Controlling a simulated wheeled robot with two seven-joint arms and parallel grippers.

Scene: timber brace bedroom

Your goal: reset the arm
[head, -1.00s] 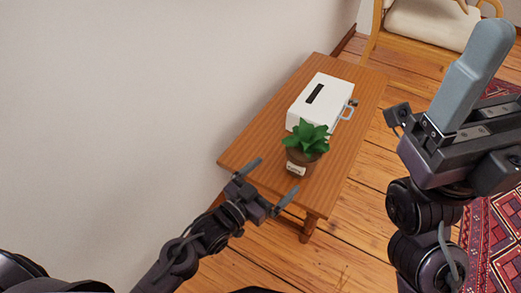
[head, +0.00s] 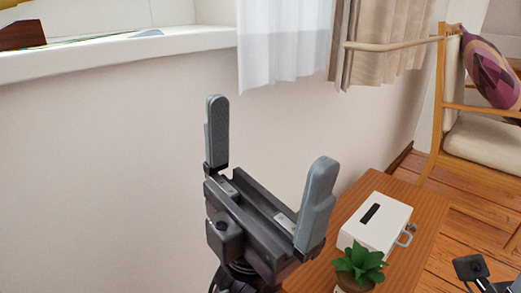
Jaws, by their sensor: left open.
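My left gripper (head: 262,175) is raised in the middle of the head view, its two grey fingers spread wide apart with nothing between them. It is in front of the pale wall and to the left of the small wooden table (head: 425,220). A dark piece of my right arm shows at the lower right edge, but its fingers are out of the picture.
On the table stand a white box (head: 376,222) with a dark slot and a handle, and a potted green plant (head: 360,264). A window sill (head: 120,55), curtains (head: 385,50) and a wooden chair (head: 485,140) with a patterned cushion (head: 490,70) are behind.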

